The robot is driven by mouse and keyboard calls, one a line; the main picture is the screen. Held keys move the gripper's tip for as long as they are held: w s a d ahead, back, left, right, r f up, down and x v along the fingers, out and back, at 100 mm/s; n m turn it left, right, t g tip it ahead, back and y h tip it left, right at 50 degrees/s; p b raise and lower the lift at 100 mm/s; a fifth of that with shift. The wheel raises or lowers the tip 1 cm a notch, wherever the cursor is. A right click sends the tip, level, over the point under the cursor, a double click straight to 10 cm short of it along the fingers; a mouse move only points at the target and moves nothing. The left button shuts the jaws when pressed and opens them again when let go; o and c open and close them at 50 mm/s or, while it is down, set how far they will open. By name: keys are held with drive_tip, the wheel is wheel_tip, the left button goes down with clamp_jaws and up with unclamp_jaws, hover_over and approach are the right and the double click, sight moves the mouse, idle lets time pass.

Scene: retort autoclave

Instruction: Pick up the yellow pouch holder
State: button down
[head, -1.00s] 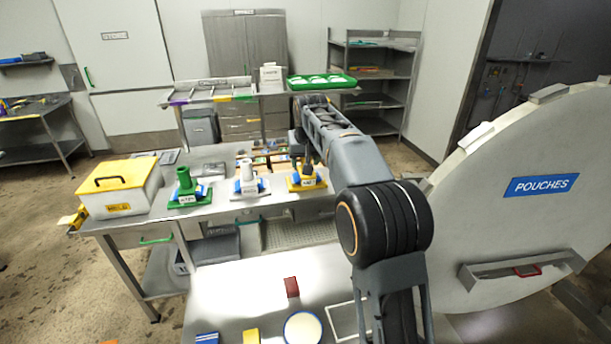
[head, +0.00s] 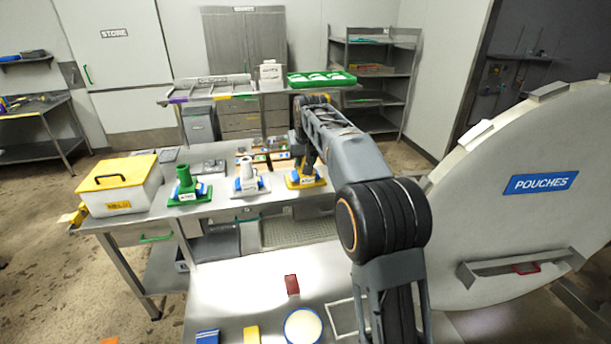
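The yellow pouch holder (head: 317,183) stands on the steel table, at the right end of a row of three holders. It has a flat yellow base with a blue and white piece on it. My gripper (head: 301,168) is down at the holder, in front of or over its upper part, and hides much of it. The fingers are too small and dark to tell whether they are open or closed, or whether they touch the holder. The holder appears to rest on the table.
A white holder (head: 248,184) and a green holder (head: 187,190) stand to the left. A white box with a yellow lid (head: 117,172) stands at the table's left end. Small brown-framed items lie behind. The large round door (head: 535,215) is at the right.

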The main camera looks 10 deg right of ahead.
drive_tip(key=shift+r, duration=0.2)
drive_tip(key=shift+r, duration=0.6)
drive_tip(key=s+d+r+b, duration=0.2)
drive_tip(key=s+d+r, duration=0.7)
drive_tip(key=d+r, duration=0.1)
drive_tip(key=shift+s+d+r+b, duration=0.15)
drive_tip(key=shift+d+r+b, duration=0.15)
drive_tip(key=shift+r, duration=0.45)
drive_tip(key=shift+r, duration=0.1)
wheel_tip(320, 180, up, 3)
drive_tip(key=p, duration=0.3)
drive_tip(key=shift+r+p, duration=0.2)
drive_tip(key=shift+p, duration=0.2)
drive_tip(key=shift+a, duration=0.1)
